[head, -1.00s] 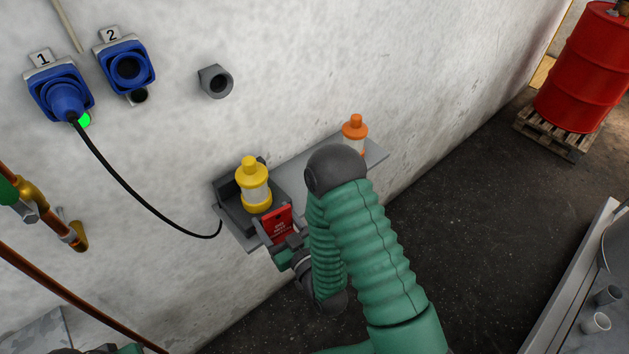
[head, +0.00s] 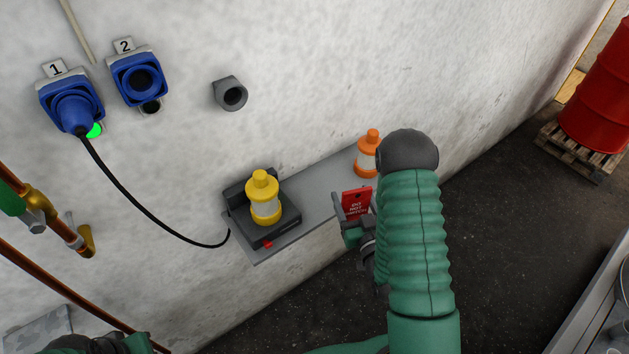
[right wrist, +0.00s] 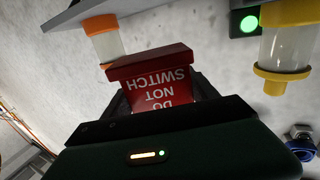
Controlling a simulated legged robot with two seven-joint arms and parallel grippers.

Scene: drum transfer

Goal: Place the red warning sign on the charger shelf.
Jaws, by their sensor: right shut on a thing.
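The red warning sign (head: 356,201) has white lettering, with "DO NOT SWITCH" readable upside down on it in the right wrist view (right wrist: 160,88). My right gripper (head: 356,218) is shut on the sign, with its fingers on both sides of it. It holds the sign at the front edge of the grey wall shelf (head: 312,196), near its right part; I cannot tell the exact height. The dark charger (head: 272,234) sits on the left end of the shelf, with a yellow lamp (head: 264,197) standing in it. My left gripper's fingers do not show.
An orange lamp (head: 367,156) stands at the shelf's right end, close behind the sign. The shelf between the lamps looks clear. A black cable (head: 140,209) runs from blue socket 1 (head: 72,107) to the charger. Copper pipes (head: 62,232) are at the left.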

